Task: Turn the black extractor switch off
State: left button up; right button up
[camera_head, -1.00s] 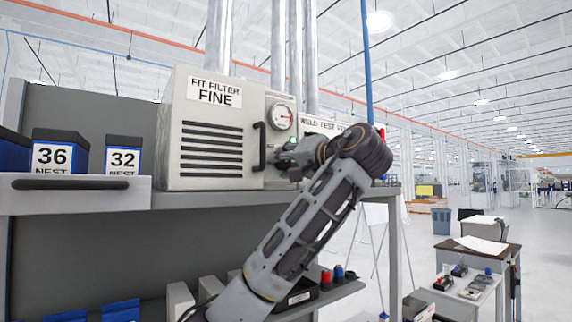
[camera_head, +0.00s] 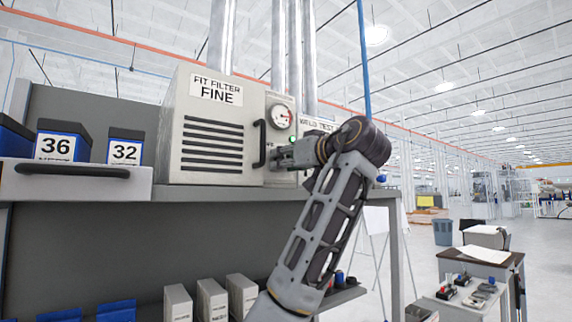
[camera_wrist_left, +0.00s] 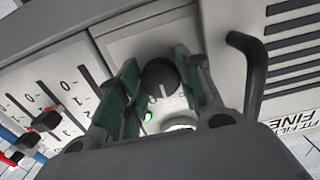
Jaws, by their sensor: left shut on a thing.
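The black extractor switch (camera_wrist_left: 160,78) is a round knob with a white mark, on the light front panel of the filter unit (camera_head: 212,122). In the left wrist view it sits between the two green-padded fingers of my left gripper (camera_wrist_left: 158,85), which is shut on it. In the head view the left gripper (camera_head: 280,157) is at the narrow panel right of the black handle (camera_head: 260,143), and hides the knob. A green light (camera_wrist_left: 147,117) glows beside the knob and also shows in the head view (camera_head: 292,139). My right gripper is out of view.
A round gauge (camera_head: 281,117) sits above the gripper. The black handle is close beside the fingers. In the left wrist view a panel with several slide switches (camera_wrist_left: 62,105) is at the left. Blue bins (camera_head: 125,147) stand on the shelf left of the unit.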

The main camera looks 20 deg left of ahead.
pick_arm(q)
jog(key=shift+w+n, duration=0.1)
jog(key=shift+n, duration=4.4)
jog(key=o, duration=0.7)
jog(key=shift+o, duration=0.2)
jog(key=shift+d, duration=0.15)
jog(key=v, duration=1.2)
